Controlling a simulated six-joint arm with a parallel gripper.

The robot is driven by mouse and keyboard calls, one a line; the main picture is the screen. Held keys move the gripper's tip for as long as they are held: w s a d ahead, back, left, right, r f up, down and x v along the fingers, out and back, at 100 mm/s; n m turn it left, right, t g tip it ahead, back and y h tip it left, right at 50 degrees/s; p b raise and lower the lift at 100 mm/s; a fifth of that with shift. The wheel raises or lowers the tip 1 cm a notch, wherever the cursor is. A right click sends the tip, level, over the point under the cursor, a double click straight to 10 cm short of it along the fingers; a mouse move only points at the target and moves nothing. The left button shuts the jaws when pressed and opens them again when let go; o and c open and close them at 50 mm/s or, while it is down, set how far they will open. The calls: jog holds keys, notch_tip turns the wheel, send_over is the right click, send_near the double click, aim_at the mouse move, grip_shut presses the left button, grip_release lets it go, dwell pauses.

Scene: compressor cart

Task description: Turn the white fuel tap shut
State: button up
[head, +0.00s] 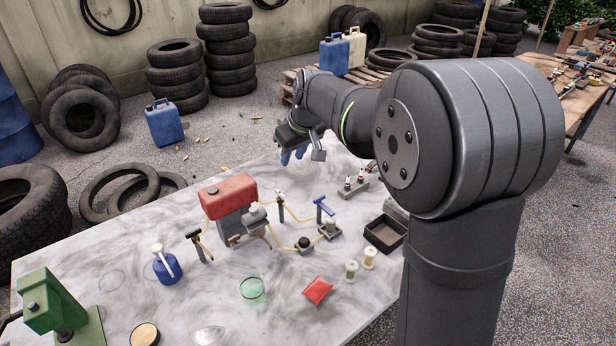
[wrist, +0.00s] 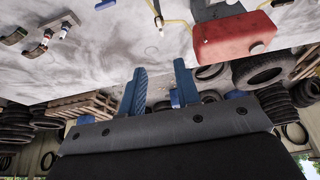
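The white fuel tap (head: 280,199) appears to be the small pale-handled one on a thin post, just right of the red tank (head: 229,195). In the wrist view a small white-topped fitting, likely this tap (wrist: 158,21), stands left of the red tank (wrist: 235,35). Its handle angle is too small to tell. My gripper (head: 292,157) hangs above the far edge of the table, behind the tap and apart from it. In the wrist view its two blue fingers (wrist: 160,88) are spread with nothing between them.
A blue-handled tap (head: 322,207) stands right of the white one, and a dark-handled tap (head: 195,236) left of the engine. Yellow hoses run between them. A plug rack (head: 347,191) and black tray (head: 386,234) lie to the right. The front of the table (head: 215,290) is partly clear.

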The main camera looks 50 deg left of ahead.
aim_at(280, 193)
jog(key=x, duration=1.7)
jog(key=shift+a, duration=0.1)
jog(key=shift+c, duration=0.2)
grip_shut()
